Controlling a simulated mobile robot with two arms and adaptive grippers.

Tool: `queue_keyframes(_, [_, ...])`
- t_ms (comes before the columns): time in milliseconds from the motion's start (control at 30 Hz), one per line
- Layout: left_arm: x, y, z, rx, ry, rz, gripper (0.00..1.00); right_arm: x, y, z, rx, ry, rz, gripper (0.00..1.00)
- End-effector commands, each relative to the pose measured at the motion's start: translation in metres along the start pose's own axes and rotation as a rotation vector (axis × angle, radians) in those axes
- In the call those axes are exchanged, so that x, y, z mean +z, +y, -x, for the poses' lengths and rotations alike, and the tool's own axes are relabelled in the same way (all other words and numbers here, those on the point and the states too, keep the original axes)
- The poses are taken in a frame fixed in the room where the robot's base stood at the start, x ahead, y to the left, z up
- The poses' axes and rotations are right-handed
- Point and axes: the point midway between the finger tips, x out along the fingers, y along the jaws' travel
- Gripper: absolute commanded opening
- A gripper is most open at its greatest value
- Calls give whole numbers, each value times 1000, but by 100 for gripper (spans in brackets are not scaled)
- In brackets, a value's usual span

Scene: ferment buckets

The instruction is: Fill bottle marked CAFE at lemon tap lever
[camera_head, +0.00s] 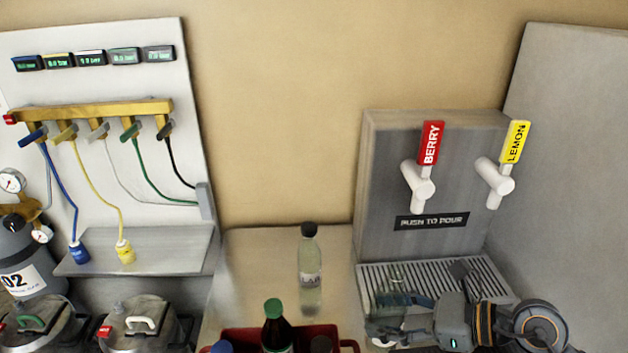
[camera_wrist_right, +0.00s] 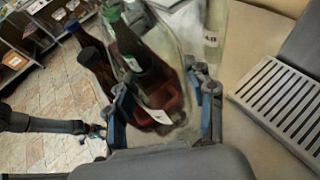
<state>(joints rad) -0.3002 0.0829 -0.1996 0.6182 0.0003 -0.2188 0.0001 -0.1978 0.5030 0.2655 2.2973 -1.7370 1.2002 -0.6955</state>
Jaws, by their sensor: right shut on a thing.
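The lemon tap (camera_head: 497,175) has a yellow handle marked LEMON and a white spout, on the grey dispenser's right side. My right gripper (camera_head: 400,318) is shut on a clear, empty-looking bottle (camera_head: 393,282) above the drip tray, left of the lemon spout and lower than it. The clear bottle (camera_wrist_right: 172,48) also shows between the fingers of the right gripper (camera_wrist_right: 165,105) in the right wrist view. Its marking cannot be read. What seems to be my left gripper (camera_wrist_right: 96,131) shows small at the left of that view; its jaws are unclear.
The berry tap (camera_head: 420,180) is left of the lemon tap, above the drip tray (camera_head: 490,270). A capped clear bottle (camera_head: 310,258), apparently marked LAB, stands on the counter. A red crate (camera_head: 240,337) holds dark bottles. A grey panel (camera_head: 575,150) bounds the right.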

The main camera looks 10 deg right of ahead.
Motion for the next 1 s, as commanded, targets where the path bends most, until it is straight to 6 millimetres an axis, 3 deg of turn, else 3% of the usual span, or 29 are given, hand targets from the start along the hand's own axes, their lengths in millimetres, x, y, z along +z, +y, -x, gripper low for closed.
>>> queue_keyframes(167, [-1, 2, 0, 2, 1, 0, 55, -2, -7, 2, -27, -2, -12, 14])
queue_keyframes(267, [-1, 2, 0, 2, 1, 0, 55, -12, -25, 8, -103, -1, -45, 14])
queue_keyframes(367, [-1, 2, 0, 2, 1, 0, 55, -29, -57, 21, -234, 0, -100, 14])
queue_keyframes(500, [-1, 2, 0, 3, 1, 0, 55, -64, -106, 54, -456, 2, -193, 14])
queue_keyframes(700, [-1, 2, 0, 3, 1, 0, 55, -116, -156, 115, -737, 4, -306, 14])
queue_keyframes(900, [-1, 2, 0, 3, 1, 0, 55, -150, -179, 164, -908, 2, -375, 14])
queue_keyframes(1000, [-1, 2, 0, 3, 1, 0, 55, -158, -183, 177, -948, 1, -392, 14])
